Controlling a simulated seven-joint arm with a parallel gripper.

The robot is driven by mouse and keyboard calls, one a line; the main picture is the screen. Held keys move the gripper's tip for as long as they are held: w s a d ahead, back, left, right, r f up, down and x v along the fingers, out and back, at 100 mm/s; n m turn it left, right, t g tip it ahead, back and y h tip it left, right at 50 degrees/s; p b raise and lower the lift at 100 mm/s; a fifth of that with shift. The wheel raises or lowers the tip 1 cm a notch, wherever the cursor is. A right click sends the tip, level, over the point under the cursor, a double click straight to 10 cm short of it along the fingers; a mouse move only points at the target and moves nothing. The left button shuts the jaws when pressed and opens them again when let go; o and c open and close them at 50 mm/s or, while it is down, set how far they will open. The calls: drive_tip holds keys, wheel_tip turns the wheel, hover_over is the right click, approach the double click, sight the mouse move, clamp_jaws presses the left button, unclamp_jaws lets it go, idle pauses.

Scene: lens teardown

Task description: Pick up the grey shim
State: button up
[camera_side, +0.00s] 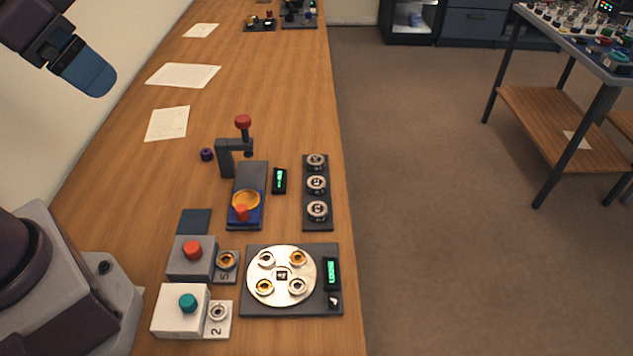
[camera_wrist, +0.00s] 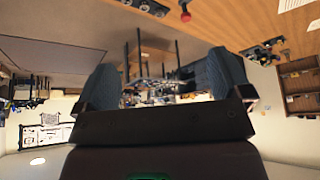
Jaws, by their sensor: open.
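I cannot tell for certain which part is the grey shim. A silver-grey ring (camera_side: 218,312) lies on the small plate marked 2, beside the white box with a teal button. A round silver plate (camera_side: 281,284) on a dark base carries several small rings, some grey and some gold. My gripper (camera_side: 92,75) is high at the upper left in the side view, far from these parts. In the wrist view my gripper (camera_wrist: 165,75) has its two blue fingers spread wide with nothing between them. It is tilted towards the room.
A press with a red knob (camera_side: 243,121) stands behind a blue cup holder (camera_side: 245,208). A dark rack (camera_side: 317,222) holds three round parts. A grey box with a red button (camera_side: 193,251) sits beside a gold ring (camera_side: 227,260). The bench (camera_side: 240,70) is mostly clear behind the press.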

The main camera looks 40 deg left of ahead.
drive_tip(key=c, duration=0.4)
drive_tip(key=shift+f, duration=0.1)
drive_tip(key=m+g, duration=0.6)
drive_tip(key=m, duration=2.1)
approach(317, 182)
drive_tip(key=f, duration=0.9)
drive_tip(key=shift+s+f, duration=0.1)
drive_tip(key=shift+s, duration=0.1)
